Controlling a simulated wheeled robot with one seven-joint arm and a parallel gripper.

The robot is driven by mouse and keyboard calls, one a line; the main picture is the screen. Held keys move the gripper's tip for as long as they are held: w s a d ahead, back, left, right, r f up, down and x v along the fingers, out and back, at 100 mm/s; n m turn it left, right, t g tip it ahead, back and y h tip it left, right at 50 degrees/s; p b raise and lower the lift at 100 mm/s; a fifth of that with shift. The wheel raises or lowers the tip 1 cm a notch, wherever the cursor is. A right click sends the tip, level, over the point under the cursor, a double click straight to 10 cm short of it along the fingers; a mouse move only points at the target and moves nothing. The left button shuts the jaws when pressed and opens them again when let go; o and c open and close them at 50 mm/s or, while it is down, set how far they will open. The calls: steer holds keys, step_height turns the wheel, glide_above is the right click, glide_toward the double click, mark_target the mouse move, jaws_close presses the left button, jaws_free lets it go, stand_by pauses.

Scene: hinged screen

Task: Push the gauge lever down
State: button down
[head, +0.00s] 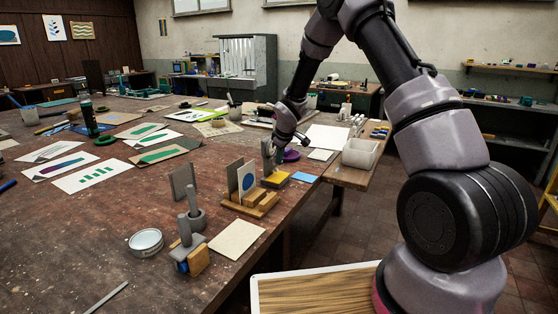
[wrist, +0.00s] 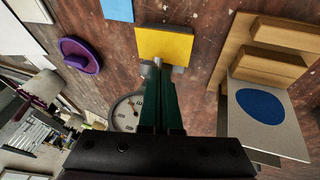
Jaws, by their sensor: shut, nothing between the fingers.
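The gauge (wrist: 124,113) shows in the wrist view as a round white dial with a dark rim, partly hidden behind my fingers. A small grey knob (wrist: 149,68), which looks like the lever's end, is at my fingertips, in front of a yellow block (wrist: 165,45). I cannot tell whether the fingers touch it. In the head view a grey upright part (head: 267,154) stands by the yellow block (head: 275,180), with my gripper (head: 277,150) right beside it. My gripper (wrist: 158,72) is shut and empty, pointing at the yellow block.
A wooden stand (head: 250,205) holds a pale card with a blue disc (head: 247,182), close to the gripper; the card (wrist: 268,118) is at right in the wrist view. A purple round piece (head: 291,155) lies behind. A grey post device (head: 187,245) and tin (head: 146,241) stand nearer.

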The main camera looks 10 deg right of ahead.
steer(key=d+f, duration=0.1)
steer(key=s+f+t+y, duration=0.1)
steer(key=s+d+f+y, duration=0.1)
steer(key=shift+d+f+t, duration=0.3)
steer(key=shift+f+t, duration=0.05)
steer(key=shift+t, duration=0.05)
steer(key=shift+s+d+f, duration=0.1)
steer(key=shift+d+f, duration=0.05)
steer(key=shift+f, duration=0.3)
steer(key=shift+s+d+f, duration=0.1)
steer(key=shift+d+f, duration=0.05)
steer(key=shift+f, duration=0.3)
steer(key=shift+a, duration=0.1)
